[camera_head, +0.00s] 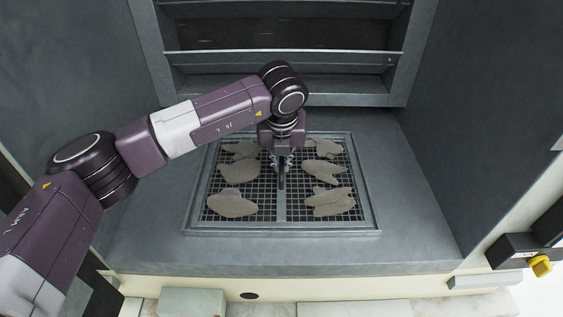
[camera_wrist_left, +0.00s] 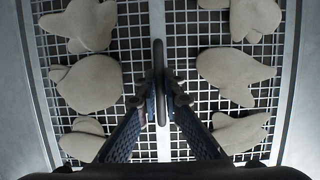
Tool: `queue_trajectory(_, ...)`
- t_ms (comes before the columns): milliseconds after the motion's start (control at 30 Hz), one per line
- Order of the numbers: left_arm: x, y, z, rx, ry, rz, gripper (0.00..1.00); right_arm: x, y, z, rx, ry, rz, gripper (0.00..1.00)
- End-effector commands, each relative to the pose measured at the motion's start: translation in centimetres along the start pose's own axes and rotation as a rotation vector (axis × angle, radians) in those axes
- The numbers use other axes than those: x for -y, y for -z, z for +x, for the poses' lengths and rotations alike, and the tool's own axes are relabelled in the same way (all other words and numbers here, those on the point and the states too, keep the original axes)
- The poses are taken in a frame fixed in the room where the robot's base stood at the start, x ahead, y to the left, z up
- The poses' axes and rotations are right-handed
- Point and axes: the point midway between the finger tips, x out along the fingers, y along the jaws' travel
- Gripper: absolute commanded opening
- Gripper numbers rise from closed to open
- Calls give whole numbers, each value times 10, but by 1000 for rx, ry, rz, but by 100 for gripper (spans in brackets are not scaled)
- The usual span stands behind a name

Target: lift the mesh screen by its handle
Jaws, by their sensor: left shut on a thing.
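The mesh screen (camera_head: 281,233) is a square metal frame with a wire grid and a flat centre bar, lying on the grey floor of the cooler. Its upright handle (camera_wrist_left: 158,70) rises from the centre bar in the left wrist view. My left gripper (camera_head: 282,176) reaches down from above over the middle of the screen. Its fingers, seen in the left wrist view (camera_wrist_left: 160,90), are closed on the handle from both sides. The gripper hides part of the handle in the head view. My right gripper does not show.
Several flat grey leaf-like pieces (camera_head: 231,206) lie on the mesh on both sides of the centre bar. Grey walls (camera_head: 480,100) stand left and right, and a louvred panel (camera_head: 285,62) is at the back. A pale ledge (camera_head: 350,289) runs along the front. A yellow-tipped black item (camera_head: 540,266) is at the right.

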Motion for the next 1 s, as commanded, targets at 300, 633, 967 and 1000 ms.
queue_trajectory(300,1,-6,-17,4,3,0,0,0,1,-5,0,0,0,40)
queue_trajectory(633,0,-12,-35,5,2,0,0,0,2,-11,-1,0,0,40)
queue_trajectory(967,1,-17,-52,4,2,0,0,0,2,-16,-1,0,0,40)
queue_trajectory(1000,1,-18,-54,4,2,0,0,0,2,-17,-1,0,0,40)
